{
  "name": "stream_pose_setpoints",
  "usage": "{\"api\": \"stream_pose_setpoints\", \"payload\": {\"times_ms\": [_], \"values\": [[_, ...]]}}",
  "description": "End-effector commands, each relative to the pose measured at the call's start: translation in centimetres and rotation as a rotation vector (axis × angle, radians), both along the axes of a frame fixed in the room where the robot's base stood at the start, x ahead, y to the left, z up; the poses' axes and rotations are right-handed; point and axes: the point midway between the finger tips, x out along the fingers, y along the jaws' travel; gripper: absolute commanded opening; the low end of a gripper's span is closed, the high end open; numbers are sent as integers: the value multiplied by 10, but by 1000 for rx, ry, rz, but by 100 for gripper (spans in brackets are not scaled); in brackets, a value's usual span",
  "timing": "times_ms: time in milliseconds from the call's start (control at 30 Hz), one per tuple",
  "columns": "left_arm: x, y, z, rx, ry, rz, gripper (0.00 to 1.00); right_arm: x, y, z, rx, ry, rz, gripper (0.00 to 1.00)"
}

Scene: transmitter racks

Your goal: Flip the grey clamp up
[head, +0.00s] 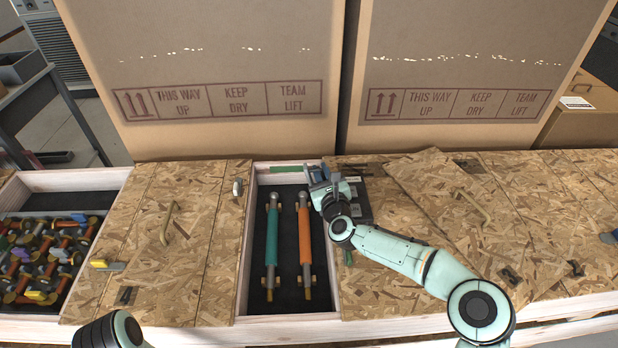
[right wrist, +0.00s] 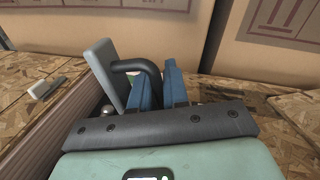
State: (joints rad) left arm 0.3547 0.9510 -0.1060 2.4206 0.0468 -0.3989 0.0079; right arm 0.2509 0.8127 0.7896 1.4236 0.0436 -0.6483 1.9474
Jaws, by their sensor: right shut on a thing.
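A grey clamp (right wrist: 103,72) with a flat grey paddle and a curved black bar shows in the right wrist view. Its paddle stands up at the left of the blue fingers. My right gripper (right wrist: 160,88) is shut on the clamp, with the black bar reaching in between the fingers. In the head view my right gripper (head: 322,184) is at the back right corner of the open crate bay, and it largely hides the clamp there. My left gripper is out of view; only part of my left arm shows at the bottom left.
The open bay holds a teal rod (head: 271,245) and an orange rod (head: 305,245). Another light grey latch (head: 237,188) sits on the left wooden lid (head: 190,260). A tilted wooden lid (head: 440,195) lies at right. Large cardboard boxes (head: 215,60) stand close behind.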

Motion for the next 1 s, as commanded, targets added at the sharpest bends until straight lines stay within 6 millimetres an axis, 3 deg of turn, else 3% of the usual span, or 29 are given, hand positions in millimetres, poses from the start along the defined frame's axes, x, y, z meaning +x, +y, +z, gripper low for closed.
{"api": "stream_pose_setpoints", "payload": {"times_ms": [100, 400, 1000], "values": [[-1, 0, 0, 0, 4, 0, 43, 1, -20, -1, 106, 1, -6, 0], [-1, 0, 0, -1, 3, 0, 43, 0, -50, -6, 316, 0, -5, 0], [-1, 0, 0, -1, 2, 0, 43, 1, -68, -13, 441, 0, -5, 0]]}}
